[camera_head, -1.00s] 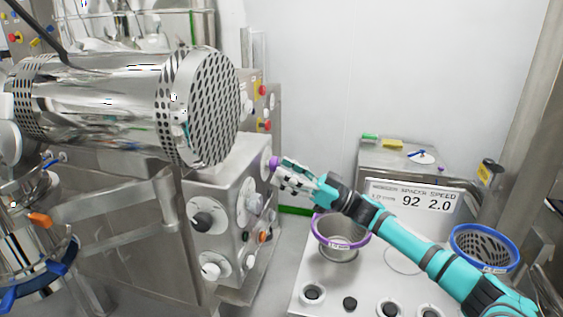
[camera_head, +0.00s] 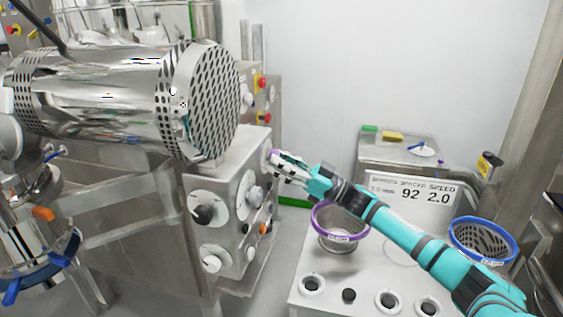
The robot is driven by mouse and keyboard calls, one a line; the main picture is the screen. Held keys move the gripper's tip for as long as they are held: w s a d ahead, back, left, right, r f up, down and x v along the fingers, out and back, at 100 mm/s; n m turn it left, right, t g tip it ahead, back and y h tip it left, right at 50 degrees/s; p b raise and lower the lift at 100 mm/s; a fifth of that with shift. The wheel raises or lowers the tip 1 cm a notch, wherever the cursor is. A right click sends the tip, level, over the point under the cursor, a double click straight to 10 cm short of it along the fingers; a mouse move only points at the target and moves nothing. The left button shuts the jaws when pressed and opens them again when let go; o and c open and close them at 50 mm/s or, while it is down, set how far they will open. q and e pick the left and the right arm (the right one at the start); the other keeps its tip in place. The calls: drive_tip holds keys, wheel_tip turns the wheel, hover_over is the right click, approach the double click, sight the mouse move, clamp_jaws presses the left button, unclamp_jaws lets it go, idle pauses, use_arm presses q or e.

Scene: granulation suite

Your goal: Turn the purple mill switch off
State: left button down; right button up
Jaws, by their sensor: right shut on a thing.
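The purple mill switch (camera_head: 274,154) is a small knob on the right-hand face of the steel control box (camera_head: 228,165), below the perforated drum. Only a sliver of purple shows; the fingers hide most of it, so I cannot tell which way it points. My right gripper (camera_head: 279,163) reaches in from the right, its fingers shut on the switch. My left gripper is not in view.
The big perforated steel drum (camera_head: 207,105) overhangs the box at left. Other knobs, a black one (camera_head: 204,214) and a white one (camera_head: 211,263), sit close by. A purple-rimmed sieve (camera_head: 341,237) and a blue-rimmed sieve (camera_head: 484,240) stand on the white bench below my arm.

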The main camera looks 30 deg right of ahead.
drive_tip(key=shift+w+d+r+n+g+y+b, duration=0.2)
drive_tip(key=shift+n+g+b, duration=1.25)
drive_tip(key=shift+n, duration=2.3)
drive_tip(key=shift+w+d+r+n+g+y+b, duration=0.1)
drive_tip(key=shift+n+g+y+b, duration=0.25)
drive_tip(key=shift+n+g+b, duration=2.2)
drive_tip(key=shift+w+d+r+n+g+y, duration=0.2)
drive_tip(key=shift+n+g, duration=0.3)
drive_tip(key=shift+n, duration=4.4)
drive_tip(key=shift+s+a, duration=0.15)
drive_tip(key=shift+s, duration=0.05)
drive_tip(key=o, duration=1.1)
drive_tip(key=shift+o, duration=0.2)
